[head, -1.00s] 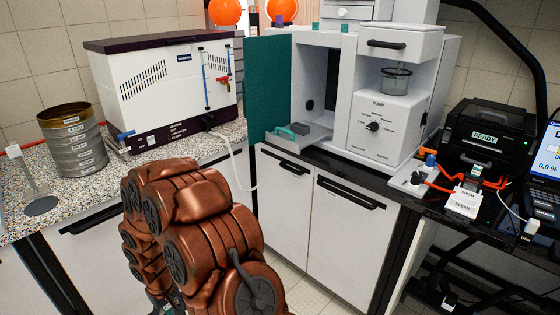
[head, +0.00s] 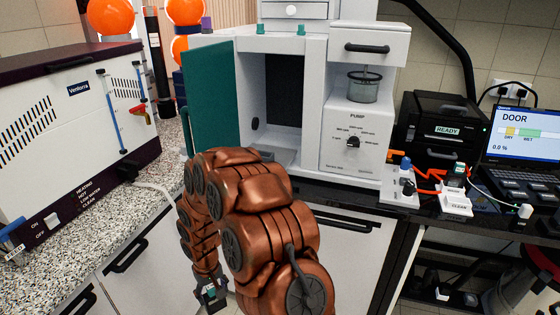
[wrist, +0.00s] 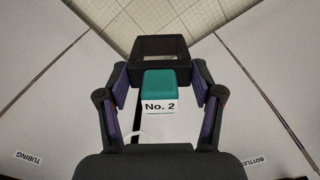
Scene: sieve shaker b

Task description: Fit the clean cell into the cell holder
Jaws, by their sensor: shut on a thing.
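My gripper (head: 210,297) hangs low in front of the cabinets in the head view, largely behind my arm. A bit of teal also shows at the gripper in the head view. The white instrument (head: 315,60) stands open, its teal door (head: 211,95) swung to the left. My arm hides much of the low opening, and I cannot make out the cell holder there.
A pump panel (head: 345,143) adjoins the opening. A small white tray marked WATER and CLEAN (head: 456,204) is on the right bench, by a black READY unit (head: 440,125) and a laptop reading DOOR (head: 524,132). A large white unit (head: 70,130) stands left.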

